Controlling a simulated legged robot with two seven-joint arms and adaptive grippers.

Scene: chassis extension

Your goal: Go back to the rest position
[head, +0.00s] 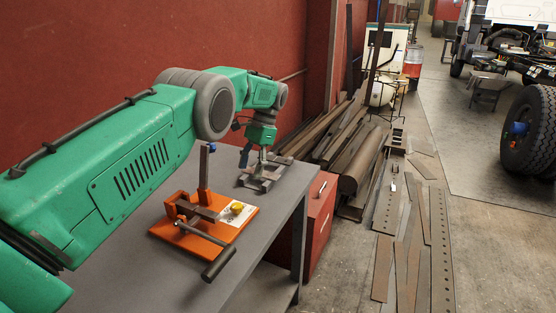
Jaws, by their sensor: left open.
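My left arm is green with grey joints and reaches in from the left over the grey table (262,262). My left gripper (262,160) is at the far end of the table, pointing down, with its fingers close above or at some grey metal pieces (262,178). Its fingers are small in view, and whether they touch the metal is unclear. An orange fixture (195,234) with a metal clamp, a dark handle and a yellow knob sits nearer on the table, apart from the gripper. My right gripper is not in view.
A red cabinet (320,215) stands beside the table. Steel bars and pipes (350,160) lie along the red wall (150,35). Flat metal strips (410,245) lie on the floor. A truck wheel (530,130) is at the right. Bare floor lies between the strips and the wheel.

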